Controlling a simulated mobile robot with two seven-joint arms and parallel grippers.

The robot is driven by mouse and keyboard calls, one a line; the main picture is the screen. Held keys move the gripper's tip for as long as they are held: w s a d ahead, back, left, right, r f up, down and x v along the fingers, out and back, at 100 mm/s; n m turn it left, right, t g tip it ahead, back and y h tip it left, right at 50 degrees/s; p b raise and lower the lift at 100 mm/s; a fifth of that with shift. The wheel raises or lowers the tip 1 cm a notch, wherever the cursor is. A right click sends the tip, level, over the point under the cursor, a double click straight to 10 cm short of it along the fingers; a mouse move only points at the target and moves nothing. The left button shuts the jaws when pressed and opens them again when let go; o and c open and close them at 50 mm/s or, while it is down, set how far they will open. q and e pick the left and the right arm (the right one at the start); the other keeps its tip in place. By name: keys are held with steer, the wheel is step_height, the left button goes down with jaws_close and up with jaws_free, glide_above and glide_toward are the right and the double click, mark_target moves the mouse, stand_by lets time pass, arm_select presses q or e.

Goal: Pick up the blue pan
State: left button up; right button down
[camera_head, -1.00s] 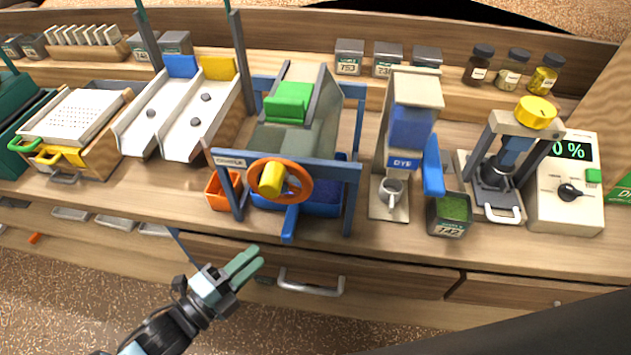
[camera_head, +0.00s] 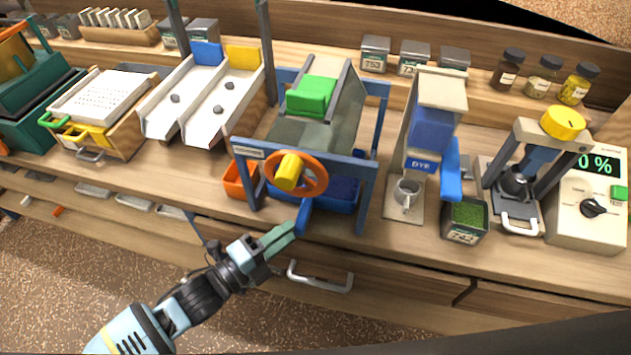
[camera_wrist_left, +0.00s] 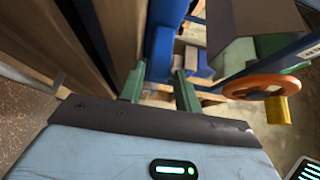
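The blue pan (camera_head: 344,194) sits low inside the blue-framed elevator, partly hidden by the frame and the orange wheel. Its blue handle (camera_head: 304,214) sticks out at the front, over the bench edge. My left gripper (camera_head: 284,237) is just in front of and left of the handle's end. In the left wrist view, the green fingers of the gripper (camera_wrist_left: 159,84) are apart, with the blue handle (camera_wrist_left: 164,38) lined up between them and ahead. I cannot tell whether the tips overlap the handle. My right gripper is not in view.
An orange wheel with a yellow knob (camera_head: 287,172) stands above the handle. An orange bin (camera_head: 240,180) is left of the pan. A drawer handle (camera_head: 320,281) sticks out below the gripper.

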mark_target(298, 225)
arm_select(q)
steer(key=shift+x, duration=1.9)
jaws_close()
steer(key=shift+r, duration=0.2)
